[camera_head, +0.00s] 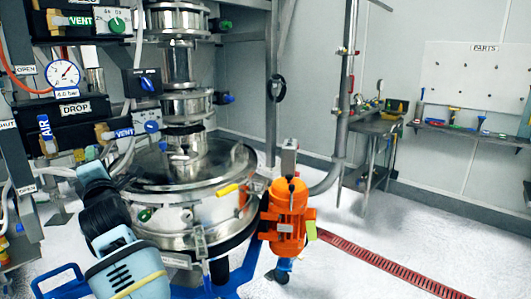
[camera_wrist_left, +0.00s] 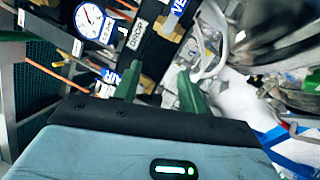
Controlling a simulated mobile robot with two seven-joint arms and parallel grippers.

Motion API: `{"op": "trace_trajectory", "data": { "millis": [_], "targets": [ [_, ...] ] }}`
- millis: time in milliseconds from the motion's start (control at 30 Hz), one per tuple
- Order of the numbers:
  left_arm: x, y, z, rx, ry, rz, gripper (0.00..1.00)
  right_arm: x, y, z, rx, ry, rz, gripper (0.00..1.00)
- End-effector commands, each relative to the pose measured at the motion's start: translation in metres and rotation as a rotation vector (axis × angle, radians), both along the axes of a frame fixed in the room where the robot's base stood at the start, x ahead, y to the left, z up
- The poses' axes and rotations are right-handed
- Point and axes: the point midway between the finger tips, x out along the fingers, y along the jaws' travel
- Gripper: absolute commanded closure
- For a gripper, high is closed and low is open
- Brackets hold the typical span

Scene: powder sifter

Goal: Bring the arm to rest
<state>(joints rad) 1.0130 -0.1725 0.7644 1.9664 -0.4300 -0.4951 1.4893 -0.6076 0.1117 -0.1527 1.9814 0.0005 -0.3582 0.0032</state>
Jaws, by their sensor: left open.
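My left arm (camera_head: 125,268) comes in from the bottom left in the head view, bent upward toward the valve panel. Its fingers cannot be made out there. In the left wrist view my left gripper (camera_wrist_left: 159,76) has its two green fingers apart with nothing held between them. Beyond the fingers lie the black panel block labelled DROP (camera_wrist_left: 136,36), hoses and fittings. I cannot tell whether the fingers touch any of these. My right gripper is not in view.
The steel sifter (camera_head: 190,180) stands right of the arm, with an orange motor (camera_head: 288,215) on its side. The valve panel (camera_head: 75,108) with a pressure gauge (camera_head: 63,74) is at left. A blue frame (camera_head: 240,275) sits below. Open floor (camera_head: 430,240) lies to the right.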

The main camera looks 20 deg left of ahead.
Motion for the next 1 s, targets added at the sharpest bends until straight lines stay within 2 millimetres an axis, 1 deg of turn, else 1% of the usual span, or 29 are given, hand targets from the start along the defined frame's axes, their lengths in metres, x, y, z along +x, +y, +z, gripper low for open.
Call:
{"op": "trace_trajectory", "data": {
  "millis": [33, 133, 267, 300, 367, 400, 433, 567, 600, 667, 700, 767, 800, 867, 900, 967, 1000],
  "targets": [
    [0.006, -0.01, -0.016, 0.062, 0.089, -0.017, 0.58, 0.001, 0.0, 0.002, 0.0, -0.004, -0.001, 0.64],
    [0.016, -0.031, -0.045, 0.184, 0.253, -0.054, 0.58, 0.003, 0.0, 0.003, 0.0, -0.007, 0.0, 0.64],
    [0.025, -0.061, -0.092, 0.343, 0.46, -0.114, 0.58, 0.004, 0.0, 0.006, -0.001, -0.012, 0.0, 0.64],
    [0.026, -0.071, -0.108, 0.39, 0.522, -0.136, 0.58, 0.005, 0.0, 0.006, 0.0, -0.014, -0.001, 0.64],
    [0.027, -0.087, -0.132, 0.464, 0.613, -0.173, 0.58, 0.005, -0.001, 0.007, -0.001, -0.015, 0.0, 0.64],
    [0.026, -0.098, -0.15, 0.512, 0.671, -0.199, 0.58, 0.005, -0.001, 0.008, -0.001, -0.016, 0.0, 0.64],
    [0.025, -0.106, -0.163, 0.547, 0.715, -0.22, 0.58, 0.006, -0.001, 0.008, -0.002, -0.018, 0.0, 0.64],
    [0.013, -0.143, -0.224, 0.702, 0.894, -0.321, 0.58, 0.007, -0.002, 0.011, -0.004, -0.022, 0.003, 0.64],
    [0.007, -0.155, -0.243, 0.75, 0.945, -0.356, 0.58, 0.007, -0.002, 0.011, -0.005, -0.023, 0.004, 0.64],
    [-0.005, -0.174, -0.272, 0.822, 1.02, -0.411, 0.58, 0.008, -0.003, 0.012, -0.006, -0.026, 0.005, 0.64],
    [-0.014, -0.186, -0.292, 0.866, 1.066, -0.452, 0.58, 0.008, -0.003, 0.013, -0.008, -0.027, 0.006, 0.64],
    [-0.031, -0.205, -0.321, 0.936, 1.133, -0.515, 0.58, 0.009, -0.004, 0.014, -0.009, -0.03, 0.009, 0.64],
    [-0.044, -0.218, -0.34, 0.981, 1.176, -0.56, 0.58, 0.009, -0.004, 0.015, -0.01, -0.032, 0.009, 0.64],
    [-0.065, -0.237, -0.368, 1.047, 1.232, -0.627, 0.58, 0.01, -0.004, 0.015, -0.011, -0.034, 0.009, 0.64],
    [-0.08, -0.249, -0.385, 1.088, 1.264, -0.674, 0.58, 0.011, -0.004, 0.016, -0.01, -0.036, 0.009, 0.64],
    [-0.105, -0.268, -0.409, 1.149, 1.311, -0.745, 0.58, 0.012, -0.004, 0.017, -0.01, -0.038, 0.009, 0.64],
    [-0.123, -0.28, -0.424, 1.188, 1.337, -0.795, 0.58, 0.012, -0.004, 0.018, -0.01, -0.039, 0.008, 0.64]
  ]
}}
